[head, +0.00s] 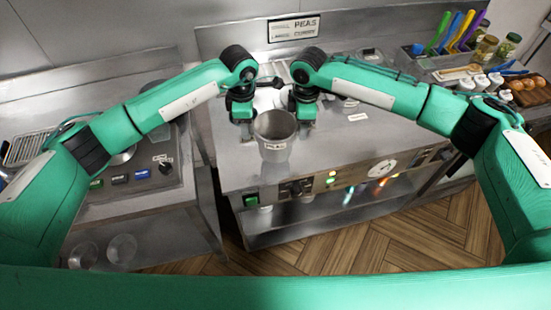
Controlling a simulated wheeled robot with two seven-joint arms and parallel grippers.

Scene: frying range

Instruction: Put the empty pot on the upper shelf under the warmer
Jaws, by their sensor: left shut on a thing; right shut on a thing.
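The grey metal pot (275,149) with a small white label stands upright at the middle of the view, over the front part of the steel counter. I see into its open top, and its inside looks empty. My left gripper (243,121) is at the pot's left side and my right gripper (302,122) at its right side. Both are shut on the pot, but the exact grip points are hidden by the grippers. I cannot tell whether the pot's base touches the counter. I cannot make out the warmer and its upper shelf for certain.
The steel counter (345,150) has a front panel with knobs and lights over a lit lower shelf (350,205). Jars (485,50), coloured-handled utensils and a food tray (525,92) stand at right. Two clear containers (122,249) sit low at left.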

